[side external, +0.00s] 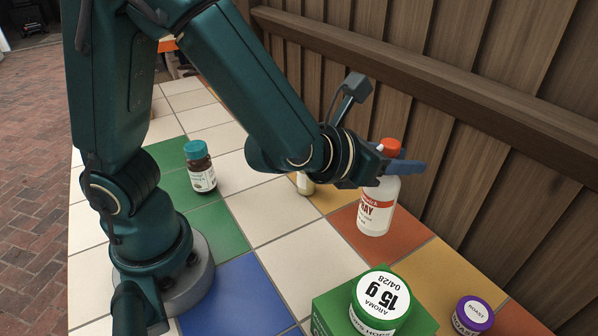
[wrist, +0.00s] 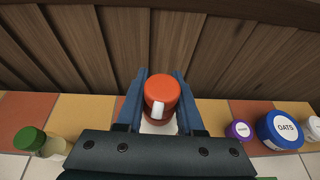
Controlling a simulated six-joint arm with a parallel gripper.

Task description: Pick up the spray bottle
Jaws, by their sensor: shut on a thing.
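The spray bottle (side external: 376,208) is white with red lettering and an orange-red top. It stands upright on an orange-brown tile near the wooden wall in the side external view. In the wrist view its red cap (wrist: 161,92) with a white nozzle fills the space between the jaws. My gripper (side external: 402,165) has its blue fingers on either side of the bottle's upper part, just below the cap, and is shut on it. The fingers also show in the wrist view (wrist: 160,100). Whether the bottle's base touches the tile is hard to tell.
A teal-capped brown bottle (side external: 200,168) stands left. A green-capped jar (wrist: 30,140) is partly hidden behind my arm. A purple-lidded jar (side external: 473,314) and a blue OATS lid (wrist: 281,130) lie right. The wall (side external: 500,130) is close behind.

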